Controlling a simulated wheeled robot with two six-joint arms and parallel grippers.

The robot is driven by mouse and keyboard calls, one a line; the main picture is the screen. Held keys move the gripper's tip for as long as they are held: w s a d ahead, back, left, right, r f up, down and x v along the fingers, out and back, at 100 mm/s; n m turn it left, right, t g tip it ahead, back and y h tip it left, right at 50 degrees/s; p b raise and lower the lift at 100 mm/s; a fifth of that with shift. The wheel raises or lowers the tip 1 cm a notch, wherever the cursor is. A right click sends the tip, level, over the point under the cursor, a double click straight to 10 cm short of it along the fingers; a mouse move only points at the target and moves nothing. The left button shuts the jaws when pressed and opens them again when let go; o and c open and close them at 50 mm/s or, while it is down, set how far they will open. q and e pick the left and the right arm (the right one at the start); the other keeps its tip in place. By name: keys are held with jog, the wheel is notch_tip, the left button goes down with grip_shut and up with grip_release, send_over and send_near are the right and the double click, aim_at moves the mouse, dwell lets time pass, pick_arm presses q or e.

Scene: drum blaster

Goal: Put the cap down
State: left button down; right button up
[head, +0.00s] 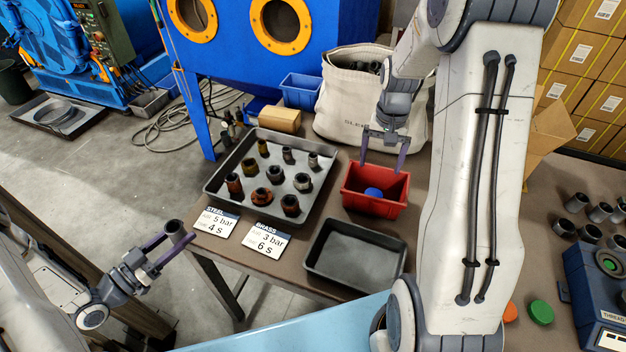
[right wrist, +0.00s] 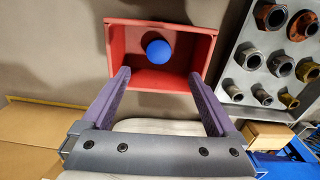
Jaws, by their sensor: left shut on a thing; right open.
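A round blue cap (head: 374,193) lies in the red bin (head: 362,207). The right wrist view also shows the blue cap (right wrist: 159,51) inside the red bin (right wrist: 120,40), near one wall. My right gripper (head: 383,168) is open and empty, its fingers pointing down above the bin's back part. In the right wrist view the open fingers (right wrist: 160,76) are apart from the cap. My left gripper (head: 168,241) is shut on a dark grey pipe fitting (head: 175,229), held out at the left, off the table's edge.
A grey tray (head: 222,190) holds several rusty and dark fittings. An empty black tray (head: 356,255) stands in front of the red bin. Two label cards (head: 270,239) lie between. A canvas bag (head: 345,100) stands behind the bin. Orange and green (head: 541,312) caps lie at right, past my arm.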

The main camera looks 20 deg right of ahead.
jog(key=s+a+r+n, duration=0.3)
jog(key=s+a, duration=0.1)
jog(key=a, duration=0.6)
jog(key=s+a+r+n, duration=0.4)
jog(key=a, duration=0.5)
jog(key=s+a+r+n, duration=0.1)
jog(key=s+a+n, duration=0.2)
jog(key=s, duration=0.5)
jog(key=s+a+n+y, duration=0.1)
jog(key=s+a+n, duration=0.3)
jog(key=s, duration=0.4)
jog(key=shift+s+a+r, duration=0.35)
jog(key=shift+a, duration=0.1)
pick_arm(q)
jog(key=shift+r, duration=0.1)
